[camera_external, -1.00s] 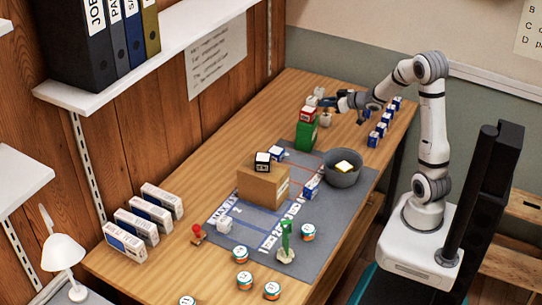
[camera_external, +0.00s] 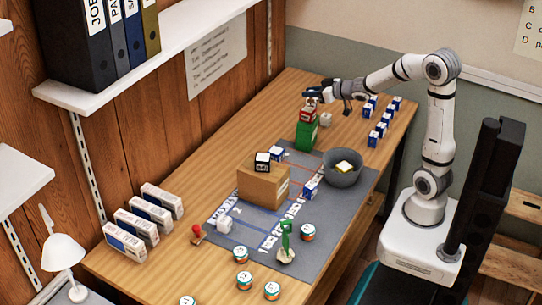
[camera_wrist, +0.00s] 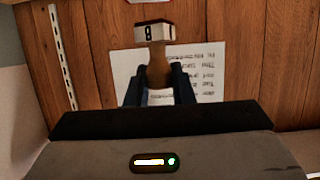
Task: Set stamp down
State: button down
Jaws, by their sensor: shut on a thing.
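My gripper (camera_external: 316,94) is near the far end of the table, just above and behind a green box with a red and white box on it. It is shut on a stamp. In the external view my gripper and the boxes make the held stamp hard to tell apart. I cannot tell whether it touches anything below.
The red and white box (camera_external: 308,115) and green box (camera_external: 306,136) stand close to my gripper. Several blue and white boxes (camera_external: 374,138) stand to the right. A grey bowl (camera_external: 344,172) and cardboard box (camera_external: 262,187) stand nearer the camera.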

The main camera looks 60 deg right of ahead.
jog(key=w+a+r+p, duration=0.1)
jog(key=w+a+r, duration=0.1)
jog(key=w+a, duration=0.45)
jog(key=w+a+r, duration=0.2)
jog(key=w+a, duration=0.1)
jog(key=a, duration=0.7)
jog(key=w+a+r+p, duration=0.15)
jog(key=w+a, duration=0.25)
jog(key=a, duration=0.4)
jog(key=w+a, duration=0.3)
jog(key=a, duration=1.4)
jog(key=s+a+f+p, duration=0.1)
jog(key=s+a+f, duration=0.45)
jog(key=a, duration=0.55)
jog(key=s+a+f, duration=0.4)
jog(key=s+a, duration=0.3)
jog(key=a, duration=0.4)
jog(key=s+a+f+p, duration=0.1)
jog(key=s+a+f, duration=0.45)
jog(key=a, duration=0.45)
jog(key=shift+s+a+f, duration=0.1)
jog(key=shift+s+f, duration=0.1)
jog(key=shift+f, duration=1.4)
jog(key=shift+s+a+f, duration=0.1)
jog(key=shift+s+f, duration=0.15)
jog(key=shift+f, duration=1.35)
jog(key=shift+s+a+f, duration=0.1)
jog(key=shift+s+f, duration=0.1)
jog(key=shift+f, duration=1.4)
jog(key=shift+f, duration=0.1)
